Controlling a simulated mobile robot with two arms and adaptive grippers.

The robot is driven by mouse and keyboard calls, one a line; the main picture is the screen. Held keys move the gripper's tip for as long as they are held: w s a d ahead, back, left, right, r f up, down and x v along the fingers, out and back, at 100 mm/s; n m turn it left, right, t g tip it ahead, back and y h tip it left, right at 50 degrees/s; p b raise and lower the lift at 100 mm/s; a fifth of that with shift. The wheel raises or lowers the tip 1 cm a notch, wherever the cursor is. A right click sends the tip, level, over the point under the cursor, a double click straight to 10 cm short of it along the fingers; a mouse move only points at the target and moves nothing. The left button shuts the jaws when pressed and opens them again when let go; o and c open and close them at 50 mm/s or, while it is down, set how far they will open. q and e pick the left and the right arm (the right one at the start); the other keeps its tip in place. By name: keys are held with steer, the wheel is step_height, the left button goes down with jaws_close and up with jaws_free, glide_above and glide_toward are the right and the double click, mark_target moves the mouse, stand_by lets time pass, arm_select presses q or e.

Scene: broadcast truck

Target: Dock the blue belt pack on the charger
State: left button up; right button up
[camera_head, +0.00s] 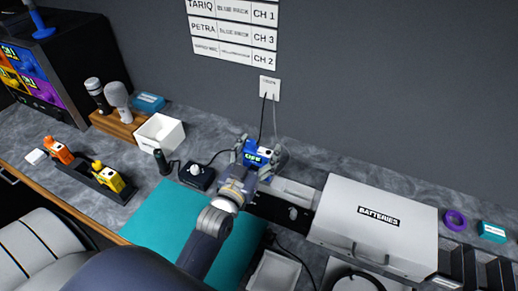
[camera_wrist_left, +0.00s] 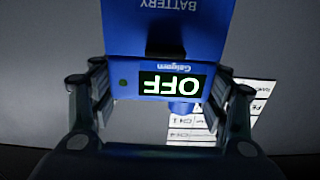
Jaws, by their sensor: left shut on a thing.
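The blue belt pack (camera_head: 257,154) is held between the fingers of my left gripper (camera_head: 258,163), over the back of the worktop. In the left wrist view the blue belt pack (camera_wrist_left: 165,40) fills the upper middle, with a lit display reading OFF, upside down. The left gripper's fingers (camera_wrist_left: 162,108) stand on either side of it. A long black dock (camera_head: 110,191), which looks like the charger, lies at the left of the worktop. An orange pack (camera_head: 59,150) and a yellow pack (camera_head: 107,176) stand in it. My right gripper is not in view.
A white box (camera_head: 160,134), a microphone holder (camera_head: 116,124) and a small black control box (camera_head: 197,176) stand between the dock and the gripper. A teal mat (camera_head: 165,222) lies in front. A white BATTERIES case (camera_head: 374,224) stands at right. Cables hang from a wall plate (camera_head: 270,87).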

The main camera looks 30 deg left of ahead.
mark_target(259, 165)
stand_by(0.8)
arm_select(q)
steer(key=shift+r+p, duration=0.1)
steer(key=shift+p, duration=0.4)
steer(key=shift+f+b, duration=1.95)
steer(key=shift+f, duration=0.9)
steer(key=o, duration=1.3)
steer(key=shift+s, duration=0.15)
steer(key=s, duration=1.1)
steer(key=shift+s+d, duration=0.4)
steer(key=shift+d, duration=0.05)
steer(key=shift+f, duration=0.1)
